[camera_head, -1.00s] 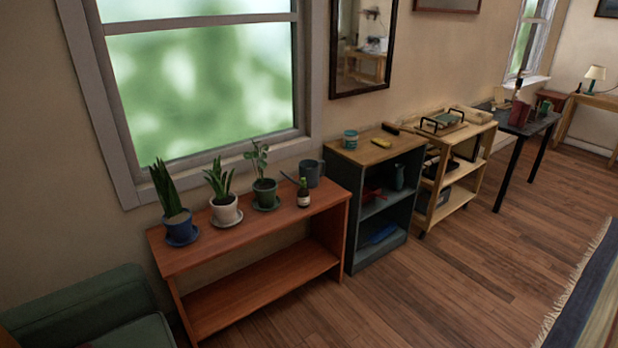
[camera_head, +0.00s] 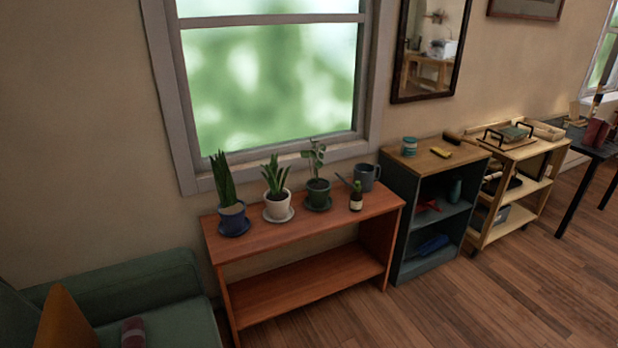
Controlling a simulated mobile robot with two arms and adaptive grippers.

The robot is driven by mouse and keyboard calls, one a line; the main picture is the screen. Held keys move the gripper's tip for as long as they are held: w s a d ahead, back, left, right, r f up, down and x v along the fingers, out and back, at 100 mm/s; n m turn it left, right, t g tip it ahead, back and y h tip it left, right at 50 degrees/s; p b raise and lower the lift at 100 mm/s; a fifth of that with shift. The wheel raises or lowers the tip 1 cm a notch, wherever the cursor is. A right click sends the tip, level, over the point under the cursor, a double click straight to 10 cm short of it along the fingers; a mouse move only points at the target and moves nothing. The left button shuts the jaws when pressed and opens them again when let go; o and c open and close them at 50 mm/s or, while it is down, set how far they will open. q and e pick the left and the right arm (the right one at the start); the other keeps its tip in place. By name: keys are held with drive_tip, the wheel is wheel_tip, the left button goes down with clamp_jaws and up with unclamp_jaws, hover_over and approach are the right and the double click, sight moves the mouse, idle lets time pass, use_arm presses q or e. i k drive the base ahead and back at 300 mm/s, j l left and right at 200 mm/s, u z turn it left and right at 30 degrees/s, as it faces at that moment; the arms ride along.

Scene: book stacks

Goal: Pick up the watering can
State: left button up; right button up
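A grey watering can (camera_head: 367,177) stands upright near the back right end of a reddish wooden table (camera_head: 280,236) under the window. Its thin spout points left, and its handle is on the right. Neither of my grippers is in view.
Potted plants in a white pot (camera_head: 277,208) and a blue pot (camera_head: 232,219) stand further left on the table. A green sofa (camera_head: 120,287) is at the lower left. A dark shelf unit (camera_head: 398,226) stands right of the table. Wooden floor (camera_head: 450,305) in front is clear.

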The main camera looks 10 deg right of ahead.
sight(358, 178)
drive_tip(key=i+l+u, duration=0.2)
drive_tip(key=l+u, duration=0.15)
drive_tip(key=i+l+u, duration=0.15)
drive_tip(key=l+u, duration=0.2)
drive_tip(key=i+l+u, duration=0.1)
drive_tip(key=l+u, duration=0.3)
